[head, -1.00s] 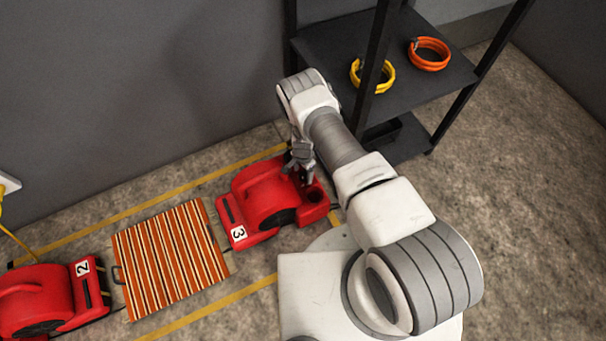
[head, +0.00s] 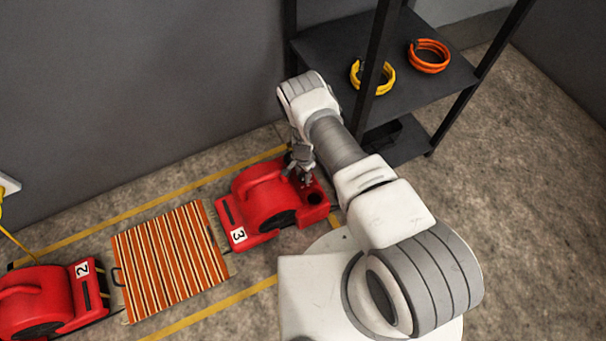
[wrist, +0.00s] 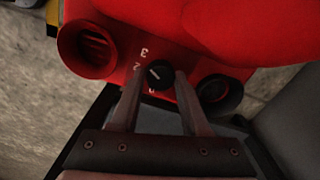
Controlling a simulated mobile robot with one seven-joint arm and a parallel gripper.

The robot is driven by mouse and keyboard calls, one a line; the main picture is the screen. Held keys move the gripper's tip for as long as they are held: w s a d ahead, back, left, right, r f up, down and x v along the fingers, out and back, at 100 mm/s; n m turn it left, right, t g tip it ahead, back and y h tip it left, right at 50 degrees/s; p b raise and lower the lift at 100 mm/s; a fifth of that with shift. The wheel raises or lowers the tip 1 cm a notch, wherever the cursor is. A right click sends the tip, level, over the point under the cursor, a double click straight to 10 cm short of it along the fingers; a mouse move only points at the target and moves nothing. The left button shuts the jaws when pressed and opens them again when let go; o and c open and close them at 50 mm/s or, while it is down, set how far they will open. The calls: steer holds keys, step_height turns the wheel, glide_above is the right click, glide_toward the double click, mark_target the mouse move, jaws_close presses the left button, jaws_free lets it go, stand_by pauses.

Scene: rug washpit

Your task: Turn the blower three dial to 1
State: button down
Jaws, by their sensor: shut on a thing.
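The blower marked 3 (head: 262,200) is a red machine on the floor, left of my arm in the head view. In the wrist view its dial (wrist: 156,74) is a small black knob with a white line slanting from lower left to upper right. The white digits 3 and 2 show above and left of it; another mark below is hard to read, and I see no 1. My gripper (wrist: 158,78) is shut on the dial, with one finger on each side. The head view shows my gripper (head: 304,178) over the blower's right end.
A striped rug (head: 170,258) lies between this blower and blower 2 (head: 38,300). A dark shelf (head: 410,75) with yellow and orange coils stands behind my arm.

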steer(key=n, duration=0.7)
steer(key=shift+n, duration=0.3)
steer(key=n, duration=0.4)
steer(key=shift+n, duration=2.1)
steer(key=shift+c, duration=1.9)
jaws_free()
